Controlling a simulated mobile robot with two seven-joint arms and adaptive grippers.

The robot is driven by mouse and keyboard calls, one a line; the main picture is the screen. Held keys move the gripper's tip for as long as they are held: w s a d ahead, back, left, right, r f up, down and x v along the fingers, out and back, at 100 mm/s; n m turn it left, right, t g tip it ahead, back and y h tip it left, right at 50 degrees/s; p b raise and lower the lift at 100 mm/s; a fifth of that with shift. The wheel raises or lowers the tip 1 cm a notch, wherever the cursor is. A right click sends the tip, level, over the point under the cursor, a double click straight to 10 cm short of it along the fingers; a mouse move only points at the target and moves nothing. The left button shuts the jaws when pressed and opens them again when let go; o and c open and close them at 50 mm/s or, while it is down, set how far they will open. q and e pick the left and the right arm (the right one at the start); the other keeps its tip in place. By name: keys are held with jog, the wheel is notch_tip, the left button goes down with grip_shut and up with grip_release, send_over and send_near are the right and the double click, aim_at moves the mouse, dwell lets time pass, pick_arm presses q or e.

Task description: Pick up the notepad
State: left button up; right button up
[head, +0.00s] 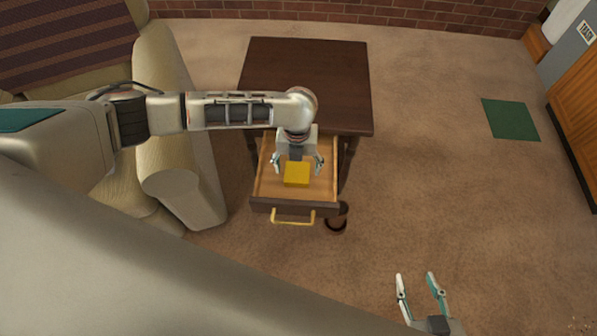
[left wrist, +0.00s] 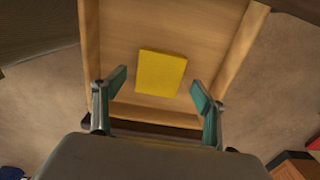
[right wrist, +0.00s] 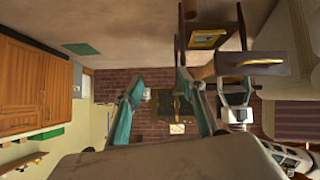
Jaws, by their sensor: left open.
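The yellow notepad (head: 297,174) lies flat in the open drawer (head: 265,185) of a dark brown table. It also shows in the left wrist view (left wrist: 161,73), ahead of the fingertips and roughly between them. My left gripper (head: 298,166) is over the drawer with its fingers spread, one on each side of the notepad; it is empty. I cannot tell its exact height above the notepad. My right gripper (head: 419,284) is at the lower right of the head view, away from the drawer, with its fingers apart and nothing between them.
The dark table top (head: 310,80) is bare and sits behind the drawer. The drawer's front has a yellow handle (head: 293,217). A beige armchair (head: 165,130) stands left of the table. A green mat (head: 510,119) lies on the carpet at right, where the floor is mostly clear.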

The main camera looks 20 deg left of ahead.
aim_at(297, 172)
pick_arm(q)
jog(key=shift+s+f, duration=0.2)
jog(key=shift+f, duration=1.05)
jog(key=shift+w+f+b, duration=0.1)
jog(key=shift+f+b, duration=0.2)
jog(key=shift+w+r, duration=0.15)
jog(key=shift+r, duration=0.05)
jog(key=c, duration=1.2)
jog(key=shift+c, duration=0.2)
pick_arm(e)
jog(key=shift+w+a+r, duration=0.1)
jog(key=shift+w+r, duration=0.1)
jog(key=shift+w, duration=0.15)
pick_arm(q)
jog(key=shift+r, duration=0.1)
